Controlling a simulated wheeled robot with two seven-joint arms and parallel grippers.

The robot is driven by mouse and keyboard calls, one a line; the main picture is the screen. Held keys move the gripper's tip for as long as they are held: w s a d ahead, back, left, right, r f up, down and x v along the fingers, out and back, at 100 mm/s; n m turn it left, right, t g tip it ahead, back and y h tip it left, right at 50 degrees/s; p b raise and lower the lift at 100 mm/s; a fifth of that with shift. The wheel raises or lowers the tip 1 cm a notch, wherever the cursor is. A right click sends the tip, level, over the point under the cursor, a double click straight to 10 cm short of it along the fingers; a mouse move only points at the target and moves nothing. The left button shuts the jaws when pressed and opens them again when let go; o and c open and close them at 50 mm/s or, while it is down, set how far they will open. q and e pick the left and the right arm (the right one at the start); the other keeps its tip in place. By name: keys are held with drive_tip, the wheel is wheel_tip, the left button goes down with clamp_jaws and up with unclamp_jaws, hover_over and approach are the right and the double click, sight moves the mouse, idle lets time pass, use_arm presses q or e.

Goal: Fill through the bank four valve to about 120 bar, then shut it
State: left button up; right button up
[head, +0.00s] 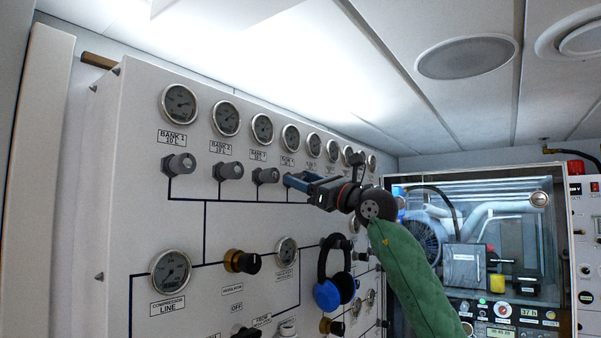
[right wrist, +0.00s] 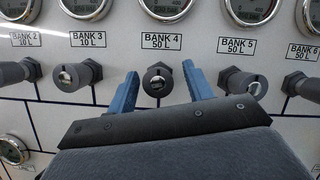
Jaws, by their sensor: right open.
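The bank four valve (right wrist: 157,83) is a dark round knob on the white panel, under the "BANK 4 50 L" label (right wrist: 161,41) in the right wrist view. My right gripper (right wrist: 160,76) is open, with one blue finger on each side of this knob and a visible gap to it on both sides. The gauge (right wrist: 166,6) is cut off at the top of the right wrist view. My left gripper is not in view.
Neighbouring knobs for bank three (right wrist: 78,76) and bank five (right wrist: 244,86) stand close on either side. Blue ear defenders (head: 334,283) hang on the panel below my right arm. A compressor line gauge (head: 170,272) is at lower left.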

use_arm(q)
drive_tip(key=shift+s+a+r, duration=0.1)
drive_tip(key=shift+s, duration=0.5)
use_arm(e)
drive_tip(key=shift+w+a+r, duration=0.1)
drive_tip(key=shift+a+r, duration=0.05)
drive_tip(key=shift+a, duration=0.25)
